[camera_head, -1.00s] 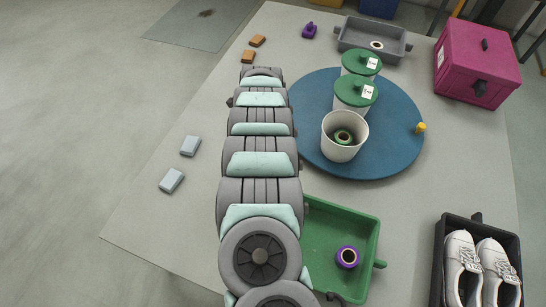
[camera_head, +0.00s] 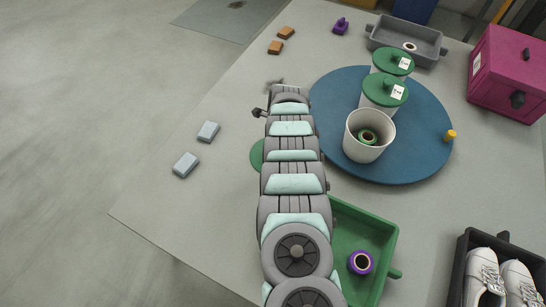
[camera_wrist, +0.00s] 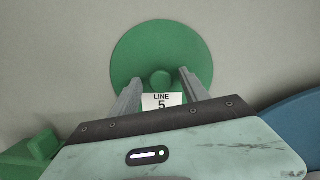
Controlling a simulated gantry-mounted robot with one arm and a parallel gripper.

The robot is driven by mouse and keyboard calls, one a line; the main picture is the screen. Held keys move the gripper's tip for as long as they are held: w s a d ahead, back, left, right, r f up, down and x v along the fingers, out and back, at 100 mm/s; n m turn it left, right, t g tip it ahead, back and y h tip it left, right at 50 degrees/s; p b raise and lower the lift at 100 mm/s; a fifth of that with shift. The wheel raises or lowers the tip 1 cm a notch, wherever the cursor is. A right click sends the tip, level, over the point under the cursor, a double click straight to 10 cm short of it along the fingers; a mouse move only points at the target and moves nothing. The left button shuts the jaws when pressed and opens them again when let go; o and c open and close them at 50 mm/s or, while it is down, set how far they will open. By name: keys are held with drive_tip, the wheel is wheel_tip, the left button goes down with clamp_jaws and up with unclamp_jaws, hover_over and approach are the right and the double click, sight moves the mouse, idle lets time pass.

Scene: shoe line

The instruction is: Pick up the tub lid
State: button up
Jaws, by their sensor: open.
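The tub lid (camera_wrist: 160,45) is a round green disc with a small knob and a white "LINE 5" label. It lies on the grey table in the wrist view. In the head view only its left edge (camera_head: 256,155) shows beside my arm, which hides the rest. My gripper (camera_wrist: 158,78) is open and empty. In the wrist view its two fingers point at the lid, one on each side of the knob. I cannot tell how high the fingertips are above it. The open white tub (camera_head: 361,146) stands on the blue turntable with a green-rimmed spool inside.
Two tubs with green lids (camera_head: 393,62) (camera_head: 384,90) stand behind on the turntable (camera_head: 410,172). A green tray (camera_head: 345,228) with a purple spool (camera_head: 360,262) lies right of my arm. Pale blocks (camera_head: 208,131) lie left. The table between blocks and arm is clear.

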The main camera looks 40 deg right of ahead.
drive_tip(key=shift+c, duration=0.2)
clamp_jaws()
idle(0.4)
